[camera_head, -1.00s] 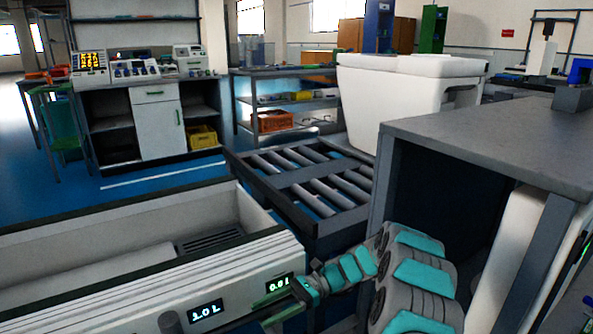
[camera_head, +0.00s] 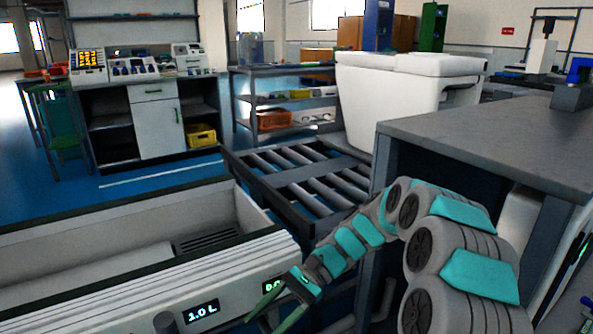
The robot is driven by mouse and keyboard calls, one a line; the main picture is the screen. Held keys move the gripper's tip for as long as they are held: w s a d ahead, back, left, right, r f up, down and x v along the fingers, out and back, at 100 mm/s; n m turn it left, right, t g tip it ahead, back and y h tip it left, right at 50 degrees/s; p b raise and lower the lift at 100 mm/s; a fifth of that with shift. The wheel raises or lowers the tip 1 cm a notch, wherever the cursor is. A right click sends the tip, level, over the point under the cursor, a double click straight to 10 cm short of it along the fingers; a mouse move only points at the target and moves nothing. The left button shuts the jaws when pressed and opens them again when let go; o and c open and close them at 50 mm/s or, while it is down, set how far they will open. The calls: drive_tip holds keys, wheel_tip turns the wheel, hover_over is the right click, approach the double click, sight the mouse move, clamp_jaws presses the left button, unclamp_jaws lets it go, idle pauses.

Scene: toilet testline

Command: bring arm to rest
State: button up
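My arm, grey with teal covers, reaches in from the lower right and slopes down to the left. Its end, my gripper (camera_head: 277,316), is at the bottom of the view, in front of the white test bench (camera_head: 105,306) with the lit displays. It partly covers the right-hand display.
A grey-topped cabinet (camera_head: 480,140) stands close behind my arm on the right. A roller conveyor (camera_head: 300,180) lies beyond the bench, with a white toilet unit (camera_head: 405,100) behind it. Open blue floor (camera_head: 40,190) is at the left.

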drive_tip(key=s+d+r+n+t+h+p, duration=0.1)
drive_tip(key=s+d+n+t+h, duration=0.6)
drive_tip(key=s+d, duration=1.4)
drive_tip(key=s+r+h, duration=0.1)
drive_tip(key=h, duration=0.2)
drive_tip(key=shift+h, duration=0.3)
